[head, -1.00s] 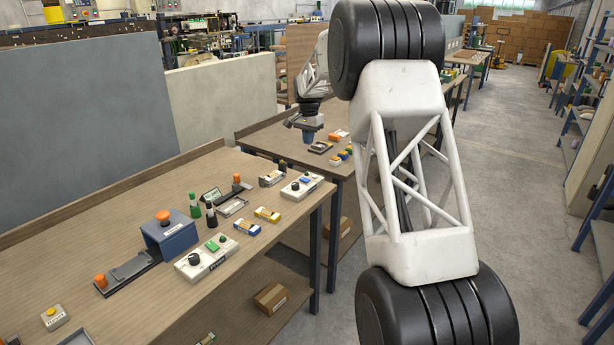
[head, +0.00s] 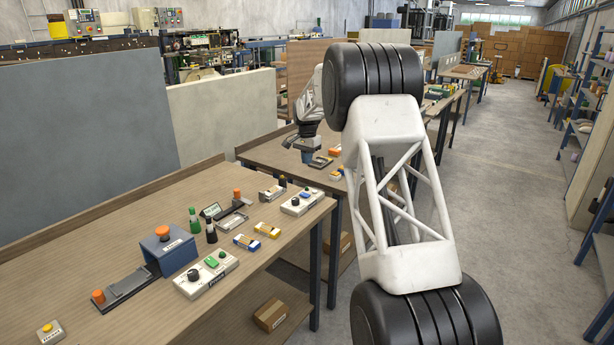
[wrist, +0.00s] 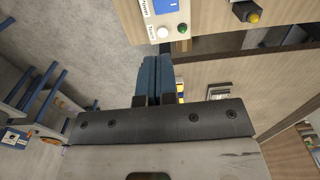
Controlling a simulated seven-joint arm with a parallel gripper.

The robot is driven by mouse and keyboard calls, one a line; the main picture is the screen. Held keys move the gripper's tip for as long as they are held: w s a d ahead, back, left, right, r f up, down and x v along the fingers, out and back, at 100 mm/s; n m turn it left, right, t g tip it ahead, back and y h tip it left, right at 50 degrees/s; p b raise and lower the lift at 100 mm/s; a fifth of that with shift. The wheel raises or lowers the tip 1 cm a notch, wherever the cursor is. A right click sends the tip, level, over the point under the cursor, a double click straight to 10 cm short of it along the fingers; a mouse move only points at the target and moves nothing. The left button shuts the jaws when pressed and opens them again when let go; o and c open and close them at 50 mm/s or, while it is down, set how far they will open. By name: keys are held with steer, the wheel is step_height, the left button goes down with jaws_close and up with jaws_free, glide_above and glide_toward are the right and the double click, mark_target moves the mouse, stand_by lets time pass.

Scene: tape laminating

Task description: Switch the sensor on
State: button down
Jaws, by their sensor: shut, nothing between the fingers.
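My gripper (wrist: 159,62) has its two blue fingers together in the wrist view, with nothing held. In the head view my gripper (head: 308,156) is small and hangs over the second table, behind my large arm link. Just beyond the fingertips in the wrist view is a white device (wrist: 157,32) with a blue panel, a white button and a green button (wrist: 182,28).
A yellow button on a dark box (wrist: 253,17) lies right of the white device. The near table (head: 90,270) bears a blue box (head: 168,252), a white knob panel (head: 207,275) and another panel (head: 302,203). Open floor (head: 530,200) lies right.

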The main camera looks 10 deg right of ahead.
mark_target(307, 195)
step_height(307, 195, down, 14)
steer(key=shift+r, duration=0.15)
stand_by(0.6)
steer(key=shift+s+d, duration=0.1)
